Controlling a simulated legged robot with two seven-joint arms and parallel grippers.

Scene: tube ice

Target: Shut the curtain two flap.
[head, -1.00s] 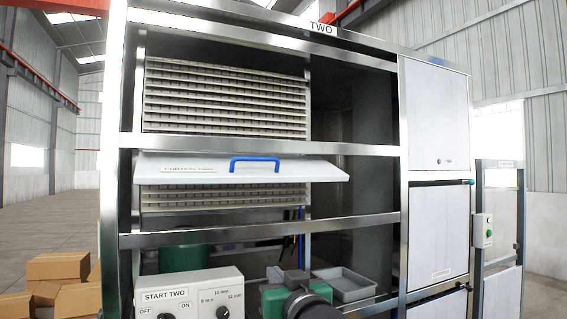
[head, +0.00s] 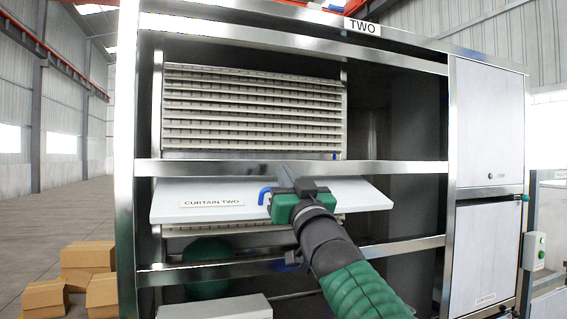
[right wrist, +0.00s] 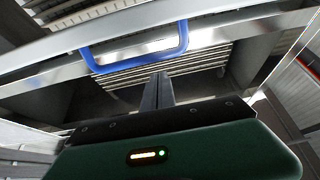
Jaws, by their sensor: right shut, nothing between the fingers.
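The curtain two flap (head: 345,194) is a white panel with a "CURTAIN TWO" label, across the middle of the machine's front in the head view. It stands tilted outward, below a metal crossbar. Its blue handle (head: 264,195) is mostly hidden behind my right gripper (head: 287,179). The handle shows whole in the right wrist view (right wrist: 140,60), just beyond the fingertips. My right gripper is shut and empty, in front of the flap at the handle. I cannot tell whether it touches the flap. My left gripper is not in view.
The steel frame's upper crossbar (head: 230,168) and lower crossbar (head: 210,273) run above and below the flap. A slatted panel (head: 250,110) stands behind. Cardboard boxes (head: 88,260) sit on the floor at left.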

